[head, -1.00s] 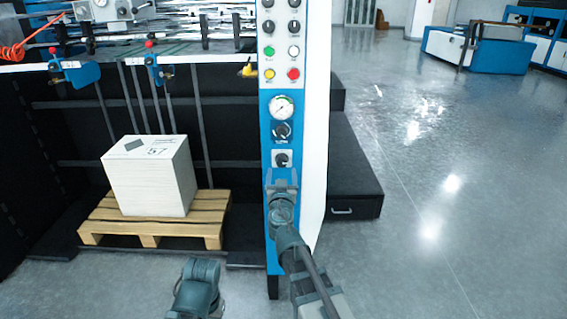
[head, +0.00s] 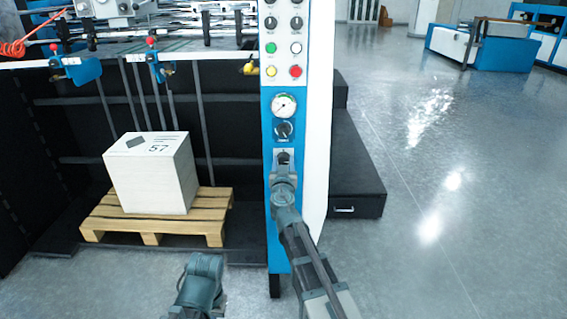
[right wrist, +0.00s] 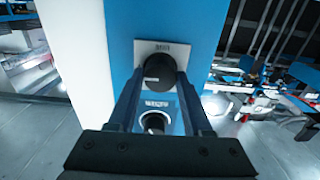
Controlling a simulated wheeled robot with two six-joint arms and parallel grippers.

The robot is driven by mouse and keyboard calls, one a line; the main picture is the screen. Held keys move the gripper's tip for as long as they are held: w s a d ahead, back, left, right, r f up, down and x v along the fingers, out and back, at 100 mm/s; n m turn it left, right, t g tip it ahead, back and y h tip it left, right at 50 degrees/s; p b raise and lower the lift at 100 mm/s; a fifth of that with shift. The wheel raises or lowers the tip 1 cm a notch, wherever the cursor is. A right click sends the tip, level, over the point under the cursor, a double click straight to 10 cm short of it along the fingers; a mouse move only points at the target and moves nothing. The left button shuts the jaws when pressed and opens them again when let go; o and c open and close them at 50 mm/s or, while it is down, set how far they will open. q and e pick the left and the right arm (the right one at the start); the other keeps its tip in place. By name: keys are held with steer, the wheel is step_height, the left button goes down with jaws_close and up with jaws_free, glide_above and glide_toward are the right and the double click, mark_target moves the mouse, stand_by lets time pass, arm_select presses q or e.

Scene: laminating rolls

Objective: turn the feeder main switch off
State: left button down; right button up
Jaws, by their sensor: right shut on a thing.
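The main switch is a black round knob (right wrist: 159,70) on a pale square plate on the blue panel. In the right wrist view a pale mark shows at the knob's lower left. My right gripper (right wrist: 158,78) is shut on this knob, one finger on each side. In the head view the switch (head: 284,157) shows just above my right gripper (head: 284,168), which partly covers its plate. I cannot tell the switch's setting. Part of my left arm shows at the bottom of the head view, but its gripper does not.
Above the switch on the blue panel are another knob (head: 283,130), a gauge (head: 284,105) and several coloured buttons. A white stack (head: 150,178) stands on a wooden pallet (head: 155,228) to the left. Black steps (head: 350,165) stand at the right; the floor beyond is clear.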

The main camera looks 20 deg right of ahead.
jaws_close()
steer(key=n, duration=0.4)
steer(key=shift+a, duration=0.1)
steer(key=n, duration=0.4)
steer(key=shift+f, duration=0.1)
steer(key=n, duration=0.5)
steer(key=shift+a, duration=0.1)
steer(key=shift+f+n, duration=0.1)
steer(key=shift+n, duration=2.4)
